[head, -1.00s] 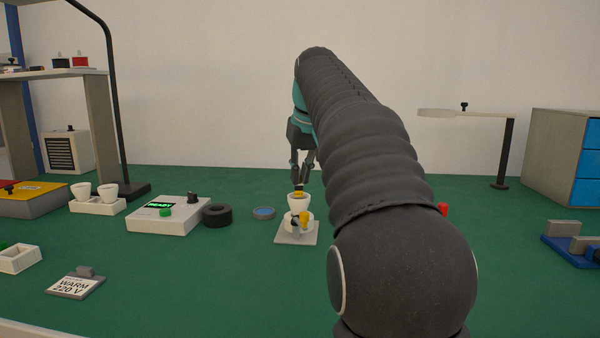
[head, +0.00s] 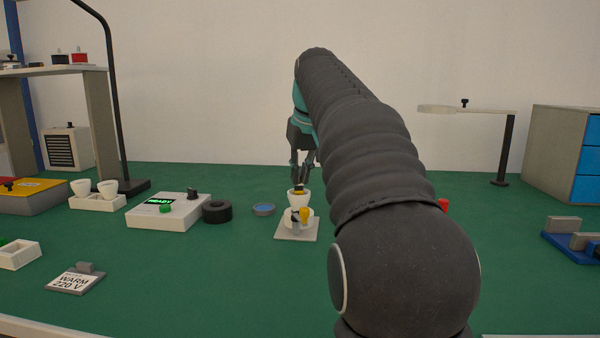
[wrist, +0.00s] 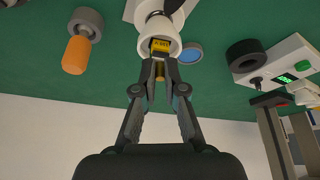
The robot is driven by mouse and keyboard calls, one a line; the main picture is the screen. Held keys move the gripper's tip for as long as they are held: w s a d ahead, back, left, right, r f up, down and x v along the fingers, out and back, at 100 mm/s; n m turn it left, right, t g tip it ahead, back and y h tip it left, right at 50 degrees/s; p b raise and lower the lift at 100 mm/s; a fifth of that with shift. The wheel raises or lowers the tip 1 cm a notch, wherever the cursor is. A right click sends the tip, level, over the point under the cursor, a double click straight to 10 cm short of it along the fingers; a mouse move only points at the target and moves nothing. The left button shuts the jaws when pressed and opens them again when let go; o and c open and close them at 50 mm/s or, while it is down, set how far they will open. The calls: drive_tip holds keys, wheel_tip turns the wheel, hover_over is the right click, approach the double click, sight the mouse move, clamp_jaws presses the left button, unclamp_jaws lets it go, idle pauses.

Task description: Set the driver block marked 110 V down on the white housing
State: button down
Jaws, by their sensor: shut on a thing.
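My gripper (head: 299,182) is shut on a small yellow block with a dark label. In the wrist view my fingertips (wrist: 158,64) grip this driver block (wrist: 161,46), and its marking is too small to read. The white housing (head: 298,201) is a cup shape on a small stand with a yellow knob. The block is at the housing's mouth; in the wrist view it appears inside the round white rim (wrist: 144,42). I cannot tell whether it touches the housing or is just above it.
The stand's grey plate (head: 297,234) rests on the green table. To its left are a blue-topped disc (head: 264,209), a black ring (head: 217,212) and a white box reading READY (head: 168,212). A WARM 220 V card (head: 75,282) lies front left.

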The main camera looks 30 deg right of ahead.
drive_tip(key=shift+f+b, duration=0.45)
drive_tip(key=shift+f, duration=0.3)
idle(0.8)
drive_tip(key=c, duration=1.2)
unclamp_jaws()
drive_tip(key=v, duration=1.2)
